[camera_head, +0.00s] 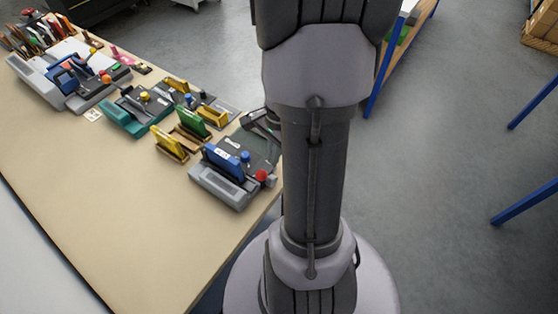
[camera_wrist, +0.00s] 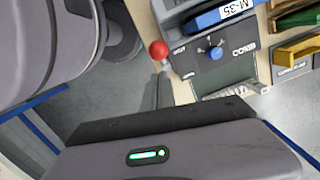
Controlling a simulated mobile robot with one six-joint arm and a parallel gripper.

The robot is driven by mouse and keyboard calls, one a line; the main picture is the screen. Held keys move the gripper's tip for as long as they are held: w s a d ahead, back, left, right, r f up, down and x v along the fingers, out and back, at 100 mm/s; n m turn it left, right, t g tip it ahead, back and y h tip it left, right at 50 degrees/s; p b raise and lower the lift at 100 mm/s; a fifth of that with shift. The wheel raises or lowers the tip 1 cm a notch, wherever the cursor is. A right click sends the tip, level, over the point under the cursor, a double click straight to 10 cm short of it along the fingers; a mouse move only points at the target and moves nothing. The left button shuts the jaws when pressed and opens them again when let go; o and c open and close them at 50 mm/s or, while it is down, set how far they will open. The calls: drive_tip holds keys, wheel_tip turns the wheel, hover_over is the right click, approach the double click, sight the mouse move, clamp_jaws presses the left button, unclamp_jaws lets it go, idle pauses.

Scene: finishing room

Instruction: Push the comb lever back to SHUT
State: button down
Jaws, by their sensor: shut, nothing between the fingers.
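The comb lever ends in a red ball knob (camera_wrist: 158,50), at the edge of a grey binding machine (camera_wrist: 207,88). In the head view, the red knob (camera_head: 261,175) is at the right front corner of the grey machine (camera_head: 222,188). A blue booklet marked M-35 (camera_wrist: 222,14) stands in it, beside a blue knob (camera_wrist: 215,53). My gripper (camera_wrist: 162,72) is shut and empty, its slim fingers pointing at the red knob. Fingertips and knob look close; I cannot tell whether they touch. Small labels beside the lever are unreadable. In the head view my arm hides part of the machine's surroundings.
Yellow and green booklets in wooden stands (camera_head: 184,133) are just left of the machine. A teal machine (camera_head: 133,117) and another grey one (camera_head: 70,85) stand farther along the table (camera_head: 100,180). The table's front is clear. Its right edge is close to the machine.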

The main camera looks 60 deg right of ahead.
wheel_tip(320, 180, up, 10)
drive_tip(key=a+p, duration=0.2)
drive_tip(key=p, duration=0.1)
drive_tip(key=shift+s+a+f, duration=0.15)
drive_tip(key=shift+s+a, duration=0.25)
drive_tip(key=shift+d, duration=0.1)
drive_tip(key=a+r+n+t+b, duration=0.1)
drive_tip(key=a+n+t+b, duration=0.1)
drive_tip(key=a+n+b, duration=0.3)
drive_tip(key=a+r+n+t+y+b, duration=0.1)
drive_tip(key=a+n+b, duration=0.4)
drive_tip(key=a+n, duration=0.5)
drive_tip(key=a+r+t, duration=0.1)
drive_tip(key=a+t, duration=0.1)
drive_tip(key=a, duration=0.7)
drive_tip(key=shift+r+n, duration=0.15)
drive_tip(key=shift+n, duration=0.25)
